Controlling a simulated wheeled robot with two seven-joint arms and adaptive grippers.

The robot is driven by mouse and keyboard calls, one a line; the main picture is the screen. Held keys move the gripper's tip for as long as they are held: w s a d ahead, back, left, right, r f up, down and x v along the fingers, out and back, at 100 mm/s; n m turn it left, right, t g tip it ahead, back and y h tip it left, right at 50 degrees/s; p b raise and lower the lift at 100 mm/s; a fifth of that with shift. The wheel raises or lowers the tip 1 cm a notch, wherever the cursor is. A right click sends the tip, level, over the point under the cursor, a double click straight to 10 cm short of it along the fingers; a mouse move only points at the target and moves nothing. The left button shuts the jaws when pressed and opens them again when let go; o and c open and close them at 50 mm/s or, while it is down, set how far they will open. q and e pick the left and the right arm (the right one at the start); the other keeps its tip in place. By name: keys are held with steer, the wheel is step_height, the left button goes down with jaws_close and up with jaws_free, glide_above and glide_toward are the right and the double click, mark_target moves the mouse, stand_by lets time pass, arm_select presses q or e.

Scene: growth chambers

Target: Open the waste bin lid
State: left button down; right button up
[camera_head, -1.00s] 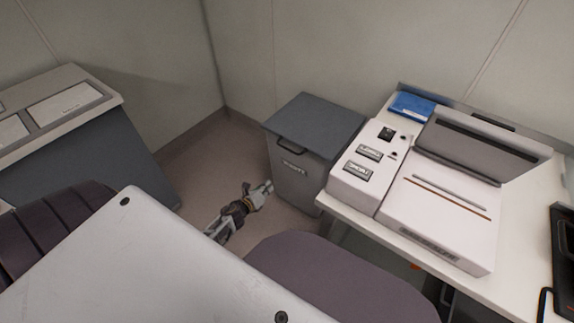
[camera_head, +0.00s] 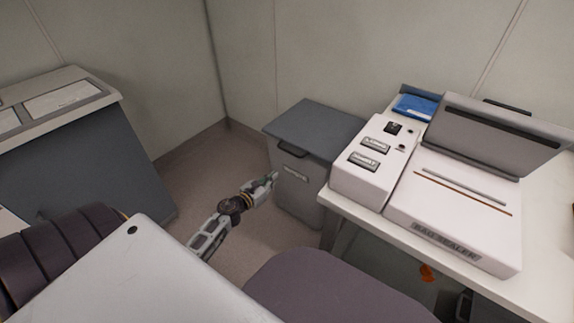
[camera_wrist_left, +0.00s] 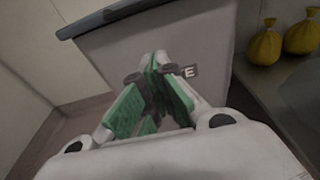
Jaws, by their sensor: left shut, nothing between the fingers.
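The waste bin (camera_head: 300,190) is a grey box against the wall, with a darker flat lid (camera_head: 315,126) that is closed. A dark handle (camera_head: 291,149) sits at the lid's front edge, above a small label. My left gripper (camera_head: 272,180) is shut and empty, in front of the bin's front face and below the handle. In the left wrist view the gripper's green-padded fingers (camera_wrist_left: 152,64) point at the bin front (camera_wrist_left: 190,45), with the lid edge (camera_wrist_left: 105,17) above them. I cannot tell whether the fingertips touch the bin. My right gripper is not in view.
A white table (camera_head: 480,281) with a bag sealer (camera_head: 455,210) and a blue box (camera_head: 415,106) stands right of the bin. A grey cabinet (camera_head: 85,160) stands at the left. Yellow bags (camera_wrist_left: 264,46) show in the left wrist view. Floor between cabinet and bin is clear.

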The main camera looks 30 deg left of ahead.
arm_select(q)
steer(key=shift+w, duration=0.1)
stand_by(0.3)
steer(key=w+r+p, duration=0.1)
steer(key=w+r, duration=0.1)
steer(key=w, duration=0.7)
steer(key=shift+d+r+p, duration=0.25)
steer(key=shift+d+p, duration=0.05)
steer(key=shift+d, duration=0.05)
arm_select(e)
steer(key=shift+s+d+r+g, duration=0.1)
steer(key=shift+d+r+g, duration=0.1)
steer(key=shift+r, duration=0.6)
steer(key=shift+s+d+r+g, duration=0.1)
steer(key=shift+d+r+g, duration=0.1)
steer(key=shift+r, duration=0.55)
arm_select(q)
steer(key=shift+s, duration=0.1)
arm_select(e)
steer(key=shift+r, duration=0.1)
